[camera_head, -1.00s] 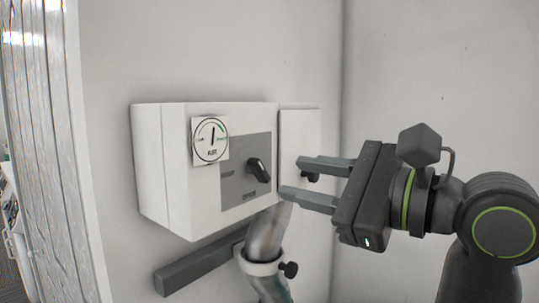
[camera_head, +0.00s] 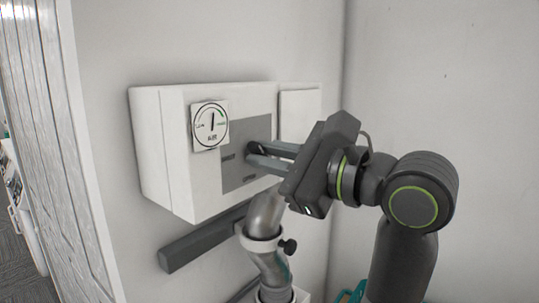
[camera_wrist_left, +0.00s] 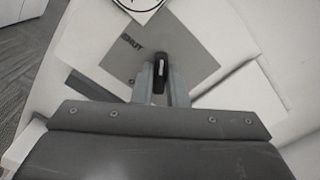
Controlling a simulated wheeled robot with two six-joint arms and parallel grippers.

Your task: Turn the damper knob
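The damper knob (camera_head: 258,150) is a dark lever knob on the grey panel (camera_head: 235,175) of a white wall box (camera_head: 180,185). In the left wrist view the knob (camera_wrist_left: 159,73) stands upright between my left gripper's fingers. My left gripper (camera_head: 256,156) reaches it from the right, and its two grey fingers lie close along both sides of the knob, apparently touching it. The fingers hide part of the knob in the head view. A round gauge (camera_head: 210,124) on the box has a near-vertical needle and a green arc at its upper right. My right gripper is not in view.
A metal pipe (camera_head: 264,215) with a white collar and a small dark side knob (camera_head: 289,246) runs below the box. A dark bar (camera_head: 195,250) is on the wall. A white panel (camera_head: 300,103) stands right of the box. The right wall is bare.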

